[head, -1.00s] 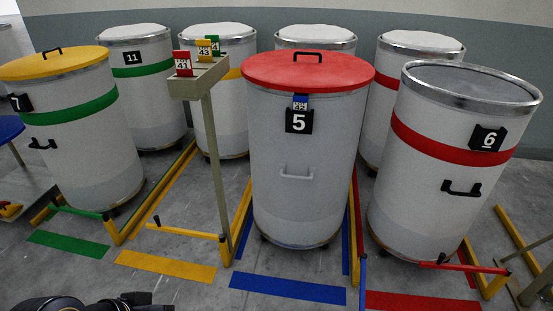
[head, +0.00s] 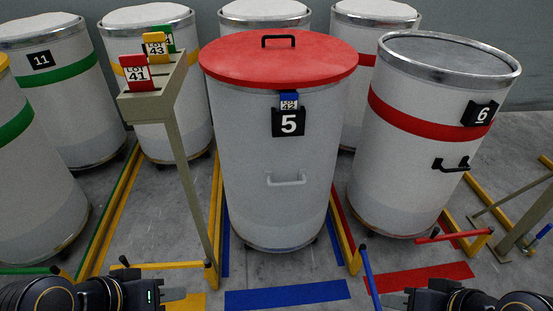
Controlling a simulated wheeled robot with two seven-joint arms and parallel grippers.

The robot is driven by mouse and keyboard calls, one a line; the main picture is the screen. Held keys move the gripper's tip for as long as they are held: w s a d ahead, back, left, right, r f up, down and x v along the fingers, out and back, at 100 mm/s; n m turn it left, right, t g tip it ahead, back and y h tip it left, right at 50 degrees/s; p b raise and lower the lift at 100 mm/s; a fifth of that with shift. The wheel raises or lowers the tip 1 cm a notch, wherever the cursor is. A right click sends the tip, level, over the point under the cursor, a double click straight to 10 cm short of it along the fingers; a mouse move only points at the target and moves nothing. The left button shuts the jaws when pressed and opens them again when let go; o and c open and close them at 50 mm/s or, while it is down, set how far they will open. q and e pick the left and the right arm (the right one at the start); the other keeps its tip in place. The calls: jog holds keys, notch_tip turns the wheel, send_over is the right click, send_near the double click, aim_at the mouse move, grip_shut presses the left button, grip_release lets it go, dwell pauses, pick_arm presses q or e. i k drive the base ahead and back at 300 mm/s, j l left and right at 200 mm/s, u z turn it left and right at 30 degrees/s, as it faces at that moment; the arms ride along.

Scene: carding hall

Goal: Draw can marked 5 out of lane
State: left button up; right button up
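The can marked 5 (head: 271,215) stands upright in the middle lane, pale grey, with a red lid (head: 278,60) that has a black handle on top. Its front bears a black number plate (head: 289,122), a blue lot 42 tag (head: 289,100) and a pale grab handle (head: 286,179). A blue bar (head: 370,276) points toward me at the lane's right side, not across its front. My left gripper (head: 178,294) is at the bottom edge, left of the can. My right gripper (head: 394,300) is at the bottom edge, right of it. Both are apart from the can; their finger openings are unclear.
A tag stand (head: 182,175) with lot tags is left of can 5. Can 6 (head: 405,165) stands close on the right behind a red bar (head: 455,235). A blue floor mark (head: 288,295) lies before can 5. Can 11 (head: 65,105) is behind left.

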aim_at(278, 168)
jog(key=i+l+z, duration=0.1)
jog(key=i+z, duration=0.15)
jog(key=i, duration=0.9)
